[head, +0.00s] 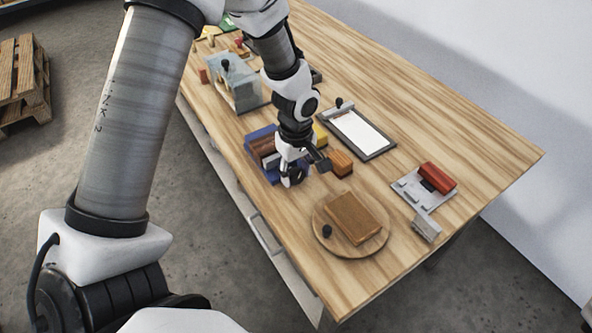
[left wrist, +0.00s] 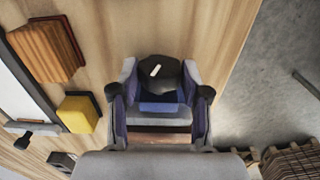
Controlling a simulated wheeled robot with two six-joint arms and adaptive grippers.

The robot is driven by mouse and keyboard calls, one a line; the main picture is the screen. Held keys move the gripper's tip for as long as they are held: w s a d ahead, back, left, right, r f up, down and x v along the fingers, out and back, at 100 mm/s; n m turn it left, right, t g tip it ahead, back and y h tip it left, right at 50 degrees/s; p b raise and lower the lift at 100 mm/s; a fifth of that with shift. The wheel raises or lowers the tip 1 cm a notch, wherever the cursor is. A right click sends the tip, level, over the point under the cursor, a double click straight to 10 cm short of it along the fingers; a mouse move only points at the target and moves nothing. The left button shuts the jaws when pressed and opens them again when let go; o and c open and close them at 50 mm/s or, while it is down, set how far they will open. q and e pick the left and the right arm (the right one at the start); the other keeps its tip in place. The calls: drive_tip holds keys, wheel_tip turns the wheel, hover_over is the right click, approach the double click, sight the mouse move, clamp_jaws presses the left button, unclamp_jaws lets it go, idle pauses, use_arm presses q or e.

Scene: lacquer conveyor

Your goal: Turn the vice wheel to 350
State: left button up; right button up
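The blue vice (head: 261,137) stands near the table's front edge with a brown block between its jaws. In the left wrist view its dark wheel (left wrist: 160,76) shows with a short slanted white mark on it. The wheel is mostly hidden behind my gripper in the head view. My left gripper (head: 304,172) is low at the vice's near end. In the left wrist view its two fingers (left wrist: 159,98) are apart, one on each side of the wheel. I cannot tell whether they touch it. My right gripper is in neither view.
An orange-brown block (head: 341,163) and a yellow block (head: 320,136) stand close beside the gripper. A clipboard (head: 378,150), a round board (head: 323,246) with a wooden block, and a grey fixture (head: 410,190) with a red block lie further right. The far right of the table is clear.

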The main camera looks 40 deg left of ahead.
use_arm(q)
drive_tip(key=shift+r+g+p, duration=0.15)
drive_tip(key=shift+g+p, duration=0.25)
drive_tip(key=shift+p, duration=0.5)
drive_tip(key=shift+w+d+g+y+p, duration=0.2)
drive_tip(key=shift+g+y+p, duration=0.3)
drive_tip(key=shift+g+p, duration=0.6)
drive_tip(key=shift+w+g+y+p, duration=0.15)
drive_tip(key=shift+g+y+p, duration=0.25)
drive_tip(key=shift+g+p, duration=0.25)
drive_tip(key=shift+w+f+g+y, duration=0.1)
drive_tip(key=shift+f+g+y, duration=0.3)
drive_tip(key=shift+g, duration=0.35)
drive_tip(key=shift+w+d+f+g+y+b, duration=0.1)
drive_tip(key=shift+f+g+y+b, duration=0.15)
drive_tip(key=shift+g+b, duration=0.45)
drive_tip(key=shift+f+g+y+b, duration=0.1)
drive_tip(key=shift+g+y+b, duration=0.25)
drive_tip(key=shift+g+b, duration=0.35)
drive_tip(key=shift+w+g+y+b, duration=0.1)
drive_tip(key=shift+g+y+b, duration=0.2)
drive_tip(key=shift+g+b, duration=0.45)
drive_tip(key=shift+g, duration=0.35)
